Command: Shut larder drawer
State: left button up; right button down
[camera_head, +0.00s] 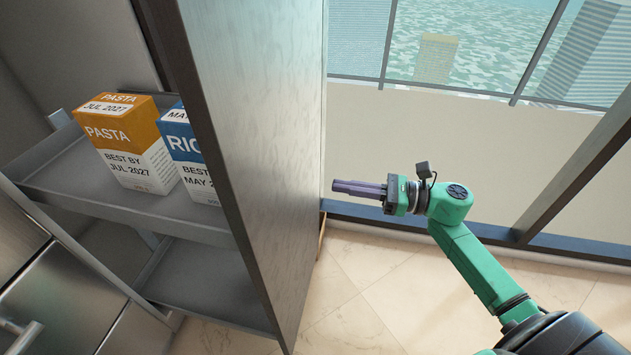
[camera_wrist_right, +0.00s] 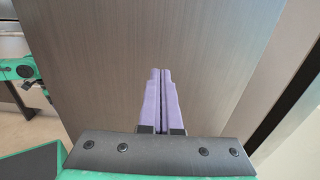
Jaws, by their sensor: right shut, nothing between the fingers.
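The larder drawer is a tall pull-out unit and stands open in the head view. Its front panel (camera_head: 262,150) is a tall grey slab, and its shelf (camera_head: 60,180) extends to the left behind it. My right gripper (camera_head: 336,187) is to the right of the panel with its fingers pointing at the panel's outer face. In the right wrist view the purple fingers (camera_wrist_right: 160,75) are together and empty, with the panel face (camera_wrist_right: 170,40) filling the space ahead. I cannot tell whether they touch it. My left gripper is not in view.
An orange pasta box (camera_head: 125,140) and a blue and white rice box (camera_head: 190,155) stand on the upper shelf. A lower shelf (camera_head: 205,280) is below. Cabinet fronts with a handle (camera_head: 22,335) are at the lower left. A window is behind; the tiled floor (camera_head: 365,290) is clear.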

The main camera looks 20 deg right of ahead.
aim_at(304, 180)
jog(key=x, duration=0.5)
jog(key=shift+r, duration=0.1)
jog(key=shift+w+a, duration=0.2)
jog(key=shift+a, duration=0.25)
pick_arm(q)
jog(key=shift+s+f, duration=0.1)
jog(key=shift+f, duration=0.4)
